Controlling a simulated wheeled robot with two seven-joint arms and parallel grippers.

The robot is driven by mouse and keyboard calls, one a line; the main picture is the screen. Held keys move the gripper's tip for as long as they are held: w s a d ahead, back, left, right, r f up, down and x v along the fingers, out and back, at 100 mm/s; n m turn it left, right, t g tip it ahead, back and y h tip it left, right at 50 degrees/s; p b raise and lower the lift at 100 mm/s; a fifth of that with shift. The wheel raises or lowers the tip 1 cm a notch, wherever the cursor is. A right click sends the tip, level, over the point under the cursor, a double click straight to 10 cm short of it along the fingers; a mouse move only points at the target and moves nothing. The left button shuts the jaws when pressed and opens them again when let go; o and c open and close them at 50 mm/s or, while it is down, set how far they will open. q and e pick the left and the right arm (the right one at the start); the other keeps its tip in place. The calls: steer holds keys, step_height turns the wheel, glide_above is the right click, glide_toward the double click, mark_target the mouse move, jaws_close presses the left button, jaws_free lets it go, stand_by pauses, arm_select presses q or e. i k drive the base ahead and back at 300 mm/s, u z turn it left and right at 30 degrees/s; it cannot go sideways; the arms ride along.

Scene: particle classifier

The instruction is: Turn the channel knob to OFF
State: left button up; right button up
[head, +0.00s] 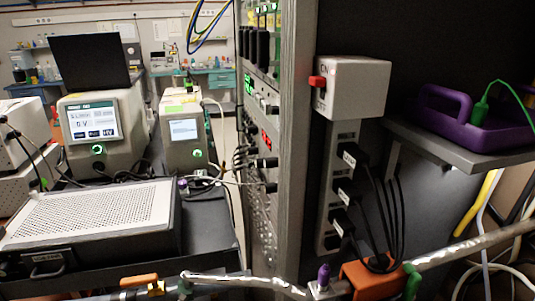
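No knob in the head view carries a readable "channel" label, so I cannot tell which one the task names. A beige instrument (119,122) at the left has a lit screen (93,120) that seems to read 0 V. A round green-lit knob or button (98,149) sits below that screen. A second, smaller instrument (169,140) stands to its right, with a small screen and a green-lit knob or button (197,153). Neither of my grippers is in view.
A tall rack (263,190) with cables stands in the middle. A grey box (355,88) with a red switch (317,82) sits above a power strip (341,150). A purple tray (445,108) rests on a shelf at right. A metal pipe (465,246) crosses the lower right.

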mark_target(259, 162)
steer(key=k, duration=0.5)
steer(key=z, duration=1.55)
steer(key=k, duration=1.1)
steer(key=u, duration=1.85)
steer(key=i, duration=0.5)
steer(key=u, duration=0.05)
